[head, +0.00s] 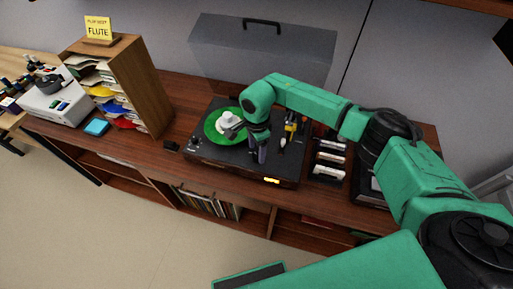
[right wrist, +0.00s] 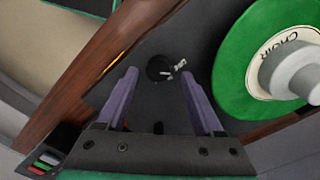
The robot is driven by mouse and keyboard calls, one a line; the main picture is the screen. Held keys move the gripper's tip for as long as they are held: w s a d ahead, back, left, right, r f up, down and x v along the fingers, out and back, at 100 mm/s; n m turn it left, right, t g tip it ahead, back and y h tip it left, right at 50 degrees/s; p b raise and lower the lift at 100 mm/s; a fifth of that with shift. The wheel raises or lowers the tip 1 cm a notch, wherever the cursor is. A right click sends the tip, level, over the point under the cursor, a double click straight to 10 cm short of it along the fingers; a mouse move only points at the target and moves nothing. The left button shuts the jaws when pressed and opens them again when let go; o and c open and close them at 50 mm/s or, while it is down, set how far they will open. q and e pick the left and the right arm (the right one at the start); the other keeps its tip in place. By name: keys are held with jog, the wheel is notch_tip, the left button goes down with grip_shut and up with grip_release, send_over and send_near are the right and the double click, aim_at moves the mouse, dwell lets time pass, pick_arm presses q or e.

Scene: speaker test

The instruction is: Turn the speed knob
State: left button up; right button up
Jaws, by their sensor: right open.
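A black turntable (head: 227,167) with a green record (head: 212,126) sits on the wooden cabinet. In the right wrist view the round black speed knob (right wrist: 157,67) shows on the dark deck, with small white marks beside it. My right gripper (head: 262,154) points down over the front of the deck and hides the knob in the head view. In the right wrist view its two purple fingers (right wrist: 161,74) are apart, with the knob seen between their tips. I cannot tell whether they touch it. My left gripper is not in view.
The green record (right wrist: 246,62) with a pale spindle piece (right wrist: 293,72) lies right of the fingers in the wrist view. A grey lid (head: 262,50) stands behind the turntable. A wooden paper sorter (head: 138,85) stands left. Cabinet top (head: 182,95) between them is mostly clear.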

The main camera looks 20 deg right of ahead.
jog(key=shift+w+f, duration=0.1)
jog(key=shift+f, duration=0.75)
jog(key=shift+s, duration=0.25)
jog(key=shift+s+r, duration=0.1)
jog(key=shift+c, duration=0.6)
jog(key=c, duration=0.5)
grip_shut()
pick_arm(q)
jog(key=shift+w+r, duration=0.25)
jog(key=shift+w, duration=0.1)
